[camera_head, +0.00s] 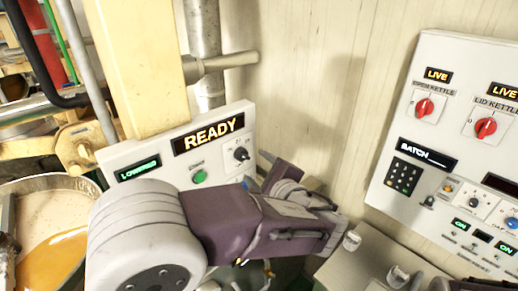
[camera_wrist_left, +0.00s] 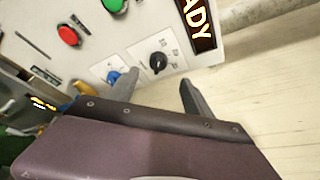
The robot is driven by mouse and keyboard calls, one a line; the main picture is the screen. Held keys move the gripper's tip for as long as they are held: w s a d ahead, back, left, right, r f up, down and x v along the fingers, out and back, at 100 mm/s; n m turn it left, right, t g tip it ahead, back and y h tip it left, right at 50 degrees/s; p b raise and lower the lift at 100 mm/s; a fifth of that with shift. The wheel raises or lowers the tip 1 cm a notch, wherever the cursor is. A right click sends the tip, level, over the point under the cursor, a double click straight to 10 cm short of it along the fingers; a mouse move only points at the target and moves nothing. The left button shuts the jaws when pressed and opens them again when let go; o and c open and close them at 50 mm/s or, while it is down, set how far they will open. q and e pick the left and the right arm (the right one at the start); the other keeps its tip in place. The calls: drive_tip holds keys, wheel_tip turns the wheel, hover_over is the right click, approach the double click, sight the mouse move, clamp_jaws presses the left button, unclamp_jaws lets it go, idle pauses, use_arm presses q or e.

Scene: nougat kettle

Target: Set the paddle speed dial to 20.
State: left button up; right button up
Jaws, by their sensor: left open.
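A black dial (camera_head: 241,154) with marks around it sits on the white control panel under the READY sign. It also shows in the left wrist view (camera_wrist_left: 158,62). A blue knob (camera_wrist_left: 112,77) sits beside it there. The labels are too small to read, so I cannot tell which is the paddle speed dial. My left gripper (camera_wrist_left: 160,84) is open and empty, its fingers apart near the black dial, apparently not touching it. In the head view the left gripper (camera_head: 258,170) is partly hidden by its purple wrist, which also covers the panel's lower part. My right gripper is not in view.
The panel also holds a READY sign (camera_head: 209,135), a LOWERED sign (camera_head: 138,170), a green button (camera_head: 200,176) and a red button (camera_wrist_left: 68,35). A kettle (camera_head: 75,182) of pale and orange contents stands left. Another panel (camera_head: 405,138) with red knobs is at right.

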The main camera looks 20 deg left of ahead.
sight(244, 157)
use_arm(q)
drive_tip(key=p+x, duration=0.2)
drive_tip(key=x, duration=0.6)
drive_tip(key=shift+w+a+f+p, duration=0.15)
drive_tip(key=shift+a+f+p, duration=0.05)
drive_tip(key=shift+a+p, duration=0.2)
drive_tip(key=shift+w+a+f, duration=0.1)
drive_tip(key=shift+w+a, duration=0.05)
drive_tip(key=shift+w, duration=0.05)
drive_tip(key=shift+s, duration=0.1)
drive_tip(key=shift+c, duration=0.3)
